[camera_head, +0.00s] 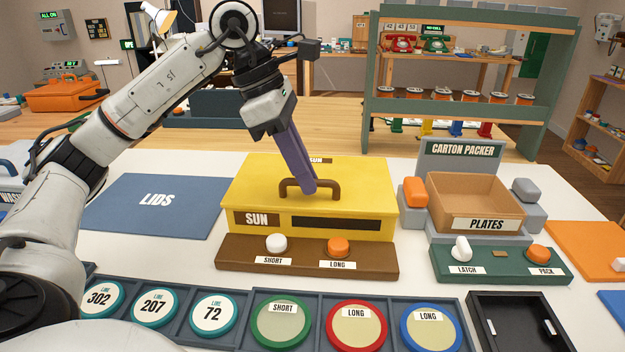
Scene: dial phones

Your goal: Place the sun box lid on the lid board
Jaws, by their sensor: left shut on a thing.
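The sun box (246,220) is yellow with a SUN label and a dark slot on its front. Its yellow lid (358,180) sits on top and carries a brown arched handle (289,184). My left gripper (309,190) reaches down from above with its purple fingers at the handle and is shut on it. The lid appears seated on the box; any gap is too small to tell. The lid board (155,205) is a flat blue panel marked LIDS, lying bare to the left of the box. My right gripper is not in view.
A brown button panel (305,262) stands in front of the box. The carton packer (460,150) with a plates tray (440,205) is close on the right. Round dials in trays (240,338) line the front edge. A green shelf (470,60) stands behind.

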